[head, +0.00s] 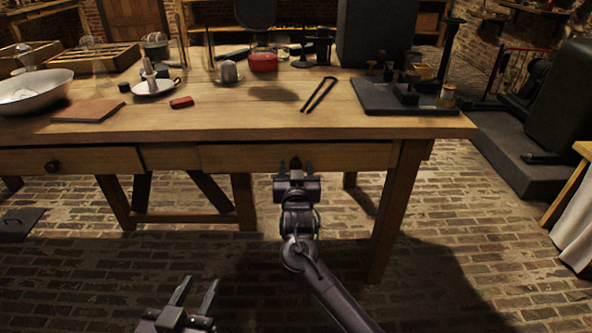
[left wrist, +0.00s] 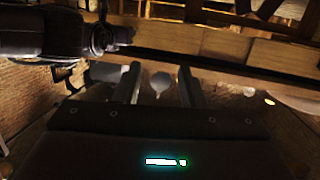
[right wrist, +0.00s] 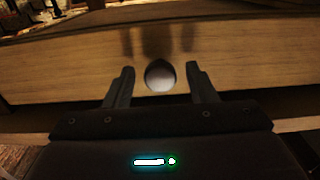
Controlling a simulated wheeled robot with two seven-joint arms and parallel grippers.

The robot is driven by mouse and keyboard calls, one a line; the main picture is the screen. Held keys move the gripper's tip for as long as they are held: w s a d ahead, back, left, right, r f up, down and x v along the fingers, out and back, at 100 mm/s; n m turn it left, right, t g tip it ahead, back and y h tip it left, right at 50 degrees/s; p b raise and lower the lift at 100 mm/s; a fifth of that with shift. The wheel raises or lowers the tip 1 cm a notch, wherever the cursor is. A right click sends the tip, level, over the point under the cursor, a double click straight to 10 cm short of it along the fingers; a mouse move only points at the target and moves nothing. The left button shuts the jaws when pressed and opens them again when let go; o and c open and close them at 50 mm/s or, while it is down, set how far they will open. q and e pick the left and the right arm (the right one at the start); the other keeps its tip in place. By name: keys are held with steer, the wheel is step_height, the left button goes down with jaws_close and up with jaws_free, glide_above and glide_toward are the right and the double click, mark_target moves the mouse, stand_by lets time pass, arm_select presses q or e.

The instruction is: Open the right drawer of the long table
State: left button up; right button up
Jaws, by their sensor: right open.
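The right drawer (head: 345,156) of the long table (head: 240,118) sits under the tabletop, its front looking flush with the frame. Its round knob (right wrist: 160,76) shows in the right wrist view between the fingers of my right gripper (right wrist: 159,85). The fingers are spread, with a gap on each side of the knob. In the head view my right gripper (head: 294,166) is in front of this drawer and covers most of the knob. My left gripper (head: 196,292) is low in front of the table, its fingers apart and empty; they also show apart in the left wrist view (left wrist: 158,85).
The left drawer (head: 80,161) with its dark knob (head: 53,166) is beside the right one. On the tabletop are tongs (head: 319,94), a dark board with fittings (head: 395,98), a red block (head: 181,102) and a white bowl (head: 35,92).

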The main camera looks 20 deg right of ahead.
jaws_close()
stand_by(0.3)
